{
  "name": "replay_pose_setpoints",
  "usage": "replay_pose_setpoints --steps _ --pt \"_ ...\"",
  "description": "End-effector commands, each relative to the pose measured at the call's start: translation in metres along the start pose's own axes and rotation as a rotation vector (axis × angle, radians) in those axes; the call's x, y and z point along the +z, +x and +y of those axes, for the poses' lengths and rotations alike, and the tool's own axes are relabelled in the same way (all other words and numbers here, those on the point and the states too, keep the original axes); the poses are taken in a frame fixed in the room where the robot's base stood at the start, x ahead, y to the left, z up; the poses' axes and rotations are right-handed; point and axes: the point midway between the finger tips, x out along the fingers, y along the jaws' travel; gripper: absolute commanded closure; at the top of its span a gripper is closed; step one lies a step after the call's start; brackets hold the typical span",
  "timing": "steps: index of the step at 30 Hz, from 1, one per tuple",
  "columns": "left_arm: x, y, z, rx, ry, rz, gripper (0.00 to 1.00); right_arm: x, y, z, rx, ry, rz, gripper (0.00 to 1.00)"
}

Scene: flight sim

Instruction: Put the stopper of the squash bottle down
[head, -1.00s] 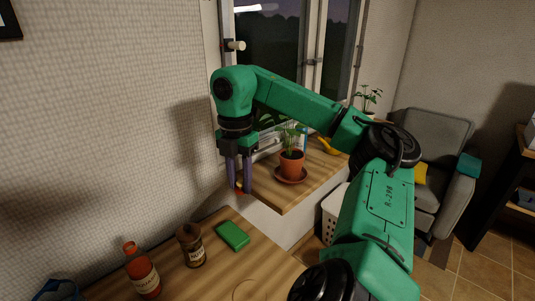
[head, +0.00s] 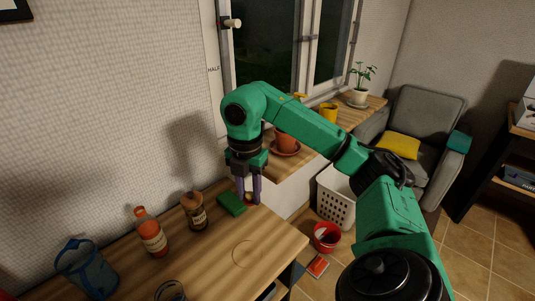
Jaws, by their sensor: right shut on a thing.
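My right gripper (head: 249,200) points straight down at the back edge of the wooden counter (head: 215,262), just right of a green sponge (head: 231,203). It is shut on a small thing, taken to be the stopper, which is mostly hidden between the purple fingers. I cannot tell whether the thing touches the counter. The orange-red bottle (head: 150,236) with a pale label, which looks like the squash bottle, stands upright at the left. A brown labelled bottle (head: 194,213) stands between it and the sponge. My left gripper is out of view.
A blue jug (head: 88,268) and a glass rim (head: 171,291) are at the counter's front left. The counter's right part is clear apart from a faint ring. A potted plant's terracotta pot (head: 285,142) stands on the sill behind my arm. A red bucket (head: 327,237) is on the floor.

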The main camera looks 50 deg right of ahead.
Motion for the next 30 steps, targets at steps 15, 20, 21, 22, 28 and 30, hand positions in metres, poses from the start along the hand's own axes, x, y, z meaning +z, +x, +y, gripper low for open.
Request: replay_pose_setpoints --steps 15,20,21,22,28,30 --pt "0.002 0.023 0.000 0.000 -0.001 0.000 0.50 -0.005 0.131 0.004 -0.007 -0.019 0.003 1.00" --pt "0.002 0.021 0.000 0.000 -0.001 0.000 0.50 -0.005 0.159 0.005 -0.004 -0.019 0.003 1.00" --pt "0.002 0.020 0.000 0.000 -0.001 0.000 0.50 -0.005 0.166 0.005 -0.003 -0.019 0.002 1.00" --pt "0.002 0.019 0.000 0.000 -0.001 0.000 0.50 -0.006 0.172 0.004 -0.005 -0.019 0.003 1.00" --pt "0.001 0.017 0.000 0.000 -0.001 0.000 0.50 -0.005 0.200 0.005 0.000 -0.018 0.001 1.00" --pt "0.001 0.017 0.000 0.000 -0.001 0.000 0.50 -0.005 0.200 0.005 0.000 -0.019 0.000 1.00"
